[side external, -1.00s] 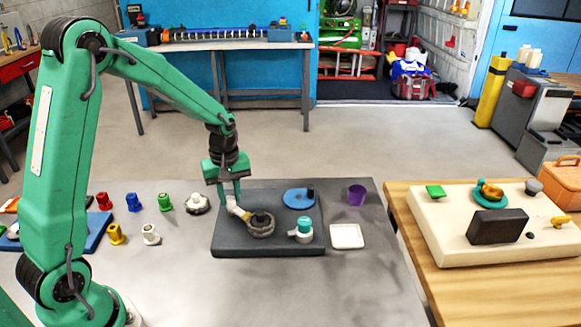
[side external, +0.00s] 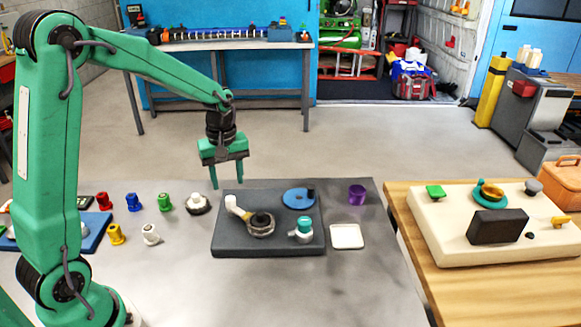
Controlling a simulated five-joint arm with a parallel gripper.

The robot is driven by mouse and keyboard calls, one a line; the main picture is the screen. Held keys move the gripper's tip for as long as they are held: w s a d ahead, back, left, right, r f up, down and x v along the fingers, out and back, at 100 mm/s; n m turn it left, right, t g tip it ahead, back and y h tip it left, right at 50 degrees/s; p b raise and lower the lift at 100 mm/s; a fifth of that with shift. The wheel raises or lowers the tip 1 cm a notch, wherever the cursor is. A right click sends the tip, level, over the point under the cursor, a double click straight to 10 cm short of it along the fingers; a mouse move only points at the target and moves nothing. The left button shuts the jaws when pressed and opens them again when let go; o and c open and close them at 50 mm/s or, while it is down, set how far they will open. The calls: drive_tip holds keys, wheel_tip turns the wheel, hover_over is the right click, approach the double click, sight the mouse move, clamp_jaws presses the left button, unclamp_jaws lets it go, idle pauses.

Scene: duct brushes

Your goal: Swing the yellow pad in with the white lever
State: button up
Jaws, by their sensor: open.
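The white lever (side external: 237,207) sticks out to the upper left from a grey ring with a dark hub (side external: 261,223) on the dark grey plate (side external: 230,246). My gripper (side external: 227,184) is open and empty, above and to the left of the lever, apart from it. Its two fingers point down. A small yellow piece (side external: 559,221) lies at the right edge of the cream board (side external: 450,251); I cannot tell if it is the yellow pad. No other clear yellow pad shows on the dark plate.
The dark plate also bears a blue disc (side external: 297,198) and a teal-topped white knob (side external: 302,231). A purple cup (side external: 357,194) and a white tray (side external: 347,237) stand right of it. Several coloured pegs, one yellow (side external: 116,234), stand at left. The table's front is clear.

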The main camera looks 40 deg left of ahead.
sight(230, 199)
drive_tip(key=shift+r, duration=1.2)
drive_tip(key=s+d+r+m+t, duration=0.2)
drive_tip(key=s+d+r+m, duration=0.2)
drive_tip(key=s, duration=0.5)
drive_tip(key=s+d+r+m+t, duration=0.3)
drive_tip(key=s+d+r+m, duration=0.2)
drive_tip(key=s+m, duration=0.4)
drive_tip(key=shift+r+t, duration=0.3)
drive_tip(key=shift+r, duration=0.3)
drive_tip(key=shift+d, duration=0.1)
